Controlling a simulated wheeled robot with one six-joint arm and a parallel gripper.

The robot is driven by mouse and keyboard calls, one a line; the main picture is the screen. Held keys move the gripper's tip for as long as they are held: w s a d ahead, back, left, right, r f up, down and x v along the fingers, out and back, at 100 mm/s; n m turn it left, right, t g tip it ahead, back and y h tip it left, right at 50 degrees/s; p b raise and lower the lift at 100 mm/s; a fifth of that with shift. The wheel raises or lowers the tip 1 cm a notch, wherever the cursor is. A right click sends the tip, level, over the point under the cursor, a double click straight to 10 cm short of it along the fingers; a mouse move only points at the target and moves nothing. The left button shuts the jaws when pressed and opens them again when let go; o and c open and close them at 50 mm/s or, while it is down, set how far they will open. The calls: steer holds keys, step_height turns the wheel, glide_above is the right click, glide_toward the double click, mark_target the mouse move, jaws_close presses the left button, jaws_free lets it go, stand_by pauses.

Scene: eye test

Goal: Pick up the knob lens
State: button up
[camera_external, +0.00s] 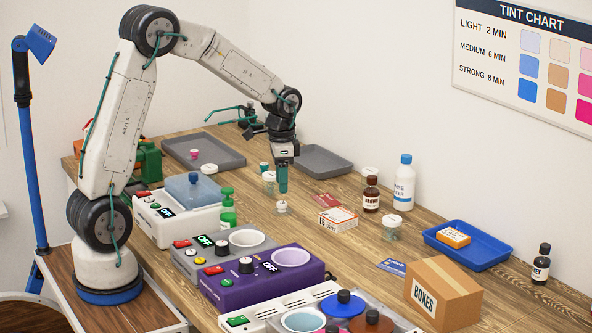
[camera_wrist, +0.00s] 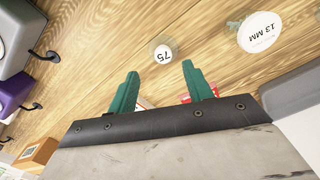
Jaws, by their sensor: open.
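My gripper (camera_external: 283,190) points down above the middle of the table in the external view, its green fingers apart and empty. In the wrist view my gripper (camera_wrist: 160,69) has its two fingertips spread. A small round piece with a white top marked 75 (camera_wrist: 163,54) lies just beyond and between the fingertips, apart from both. It seems to be the small white-topped piece (camera_external: 281,207) below my fingers in the external view. I cannot tell for sure whether it is the knob lens.
A white lid marked 13 MM (camera_wrist: 260,32) is right of the piece. A white-lidded jar (camera_external: 269,177) stands beside my gripper. A grey machine (camera_external: 190,264), a purple machine (camera_external: 265,292) and a small flat box (camera_external: 337,219) are nearby. Bare wood surrounds the small piece.

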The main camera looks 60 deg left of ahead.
mark_target(282, 203)
steer(key=f, duration=0.6)
steer(key=shift+w+a, duration=0.2)
steer(key=shift+a, duration=0.05)
steer(key=c, duration=1.1)
